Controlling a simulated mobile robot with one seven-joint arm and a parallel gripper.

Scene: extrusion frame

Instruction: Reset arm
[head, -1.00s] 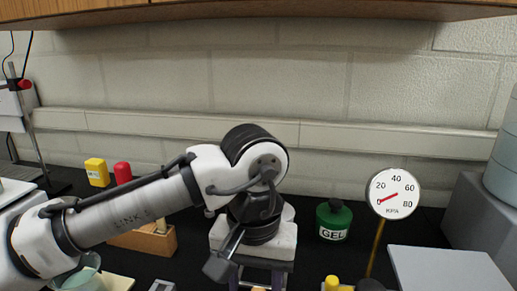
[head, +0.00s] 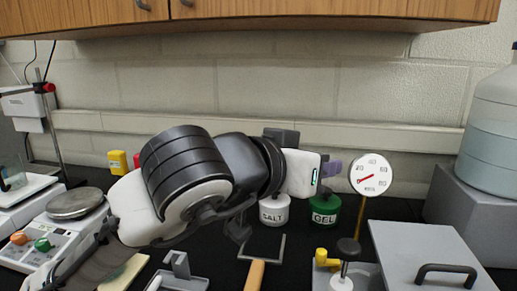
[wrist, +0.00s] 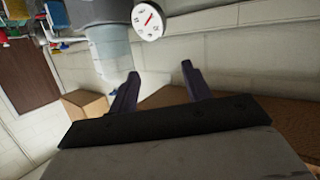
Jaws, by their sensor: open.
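My arm reaches across the head view from the lower left, with its wrist raised above the bench. My gripper (head: 331,168) points right and away, level with the dial gauge (head: 371,174) and left of it. It partly hides the wall behind it. In the wrist view its two dark purple fingers (wrist: 160,85) stand well apart, with nothing between them. The gauge also shows in the wrist view (wrist: 148,22), beyond the fingers.
A white SALT jar (head: 273,210) and a green GEL jar (head: 324,207) stand below the gripper. A grey lidded box (head: 425,250) is at front right, with a large bottle (head: 490,130) behind it. A balance (head: 70,225) stands at left. Wooden cabinets (head: 250,18) hang overhead.

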